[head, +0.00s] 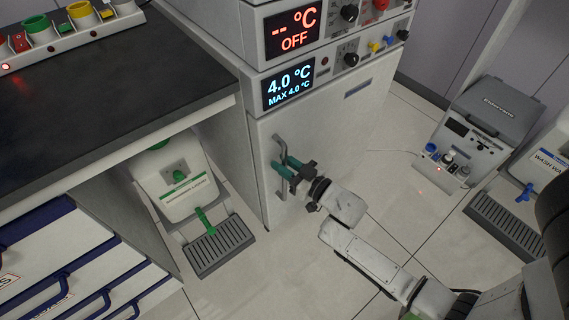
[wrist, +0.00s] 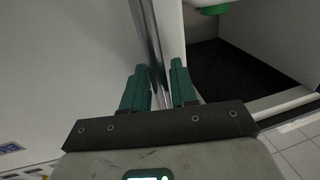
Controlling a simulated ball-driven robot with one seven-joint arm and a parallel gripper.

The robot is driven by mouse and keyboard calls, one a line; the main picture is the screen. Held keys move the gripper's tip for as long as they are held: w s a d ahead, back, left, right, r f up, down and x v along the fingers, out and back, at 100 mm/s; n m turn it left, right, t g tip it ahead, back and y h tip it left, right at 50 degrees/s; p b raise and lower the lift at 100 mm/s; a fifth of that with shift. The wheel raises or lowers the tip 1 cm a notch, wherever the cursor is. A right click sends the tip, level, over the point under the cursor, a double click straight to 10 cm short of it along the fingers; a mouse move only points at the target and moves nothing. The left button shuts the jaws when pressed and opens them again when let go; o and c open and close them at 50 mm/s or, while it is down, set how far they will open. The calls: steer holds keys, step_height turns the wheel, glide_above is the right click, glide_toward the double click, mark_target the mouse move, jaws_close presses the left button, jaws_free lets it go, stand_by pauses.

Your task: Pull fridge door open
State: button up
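The fridge (head: 315,139) is a white cabinet under the panel reading 4.0 °C. Its door looks closed in the head view. A grey vertical handle (head: 280,181) is on the left part of the door. My gripper (head: 284,167) is at this handle, with one teal finger on each side of it. In the wrist view the metal handle bar (wrist: 148,40) runs down between the fingers of my gripper (wrist: 163,75). The bar lies close to the left finger, and a gap shows beside the right one. Contact at the fingertips is hard to make out.
A dark-topped bench (head: 110,85) stands left of the fridge, with a white container (head: 175,185) and a grated drip tray (head: 222,248) below it. A grey device (head: 470,135) stands on the floor at right. Tiled floor (head: 330,275) in front of the fridge is clear.

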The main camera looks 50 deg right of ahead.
jaws_close()
steer(key=shift+s, duration=0.15)
